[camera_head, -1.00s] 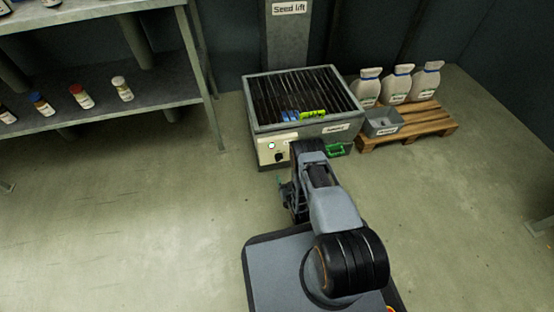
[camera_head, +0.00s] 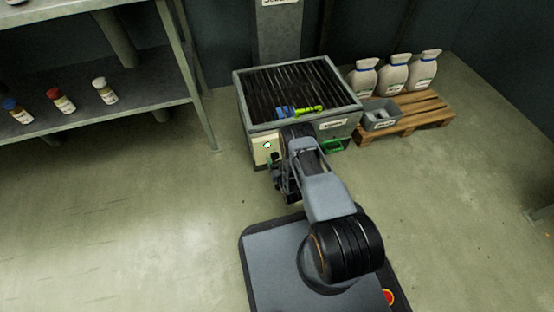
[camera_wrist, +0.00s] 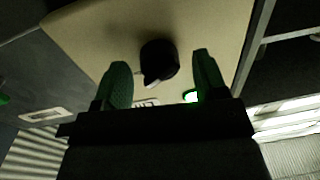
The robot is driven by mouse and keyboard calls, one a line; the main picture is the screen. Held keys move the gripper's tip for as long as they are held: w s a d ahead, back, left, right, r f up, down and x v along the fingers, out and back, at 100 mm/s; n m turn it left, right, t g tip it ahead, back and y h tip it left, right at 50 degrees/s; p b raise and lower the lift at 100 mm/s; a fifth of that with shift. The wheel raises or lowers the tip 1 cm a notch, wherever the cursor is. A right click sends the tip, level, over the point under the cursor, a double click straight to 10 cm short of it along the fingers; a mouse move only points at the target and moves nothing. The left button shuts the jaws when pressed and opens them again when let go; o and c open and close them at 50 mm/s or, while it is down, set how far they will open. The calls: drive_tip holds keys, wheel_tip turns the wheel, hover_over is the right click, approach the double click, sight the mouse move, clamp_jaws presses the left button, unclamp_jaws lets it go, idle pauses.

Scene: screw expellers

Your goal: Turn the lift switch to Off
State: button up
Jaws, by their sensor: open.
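The lift switch (camera_wrist: 158,62) is a black round knob with a pale pointer mark on a beige panel (camera_wrist: 88,27), seen in the wrist view. My gripper (camera_wrist: 161,68) is open, with one green finger on each side of the knob; I cannot tell whether either touches it. A lit green lamp (camera_wrist: 190,96) shows beside the right finger. In the head view the beige panel (camera_head: 260,154) is on the front of a grey grated box, with the green lamp (camera_head: 267,145) on it. My arm hides the knob there.
The grated box (camera_head: 245,101) carries a blue item (camera_head: 284,112) and a yellow-green item (camera_head: 308,109) on top. A wooden pallet (camera_head: 431,112) at right holds white sacks (camera_head: 394,75) and a small grey bin (camera_head: 380,117). Shelving (camera_head: 150,95) stands at left. The left floor is clear.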

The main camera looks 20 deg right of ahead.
drive_tip(key=c, duration=0.9)
drive_tip(key=shift+n, duration=0.3)
drive_tip(key=n, duration=0.5)
drive_tip(key=shift+p, duration=0.4)
drive_tip(key=n, duration=0.5)
drive_tip(key=shift+n+g+h, duration=0.3)
drive_tip(key=shift+g, duration=0.1)
drive_tip(key=o, duration=0.9)
drive_tip(key=shift+s+a, duration=0.1)
drive_tip(key=shift+s, duration=0.05)
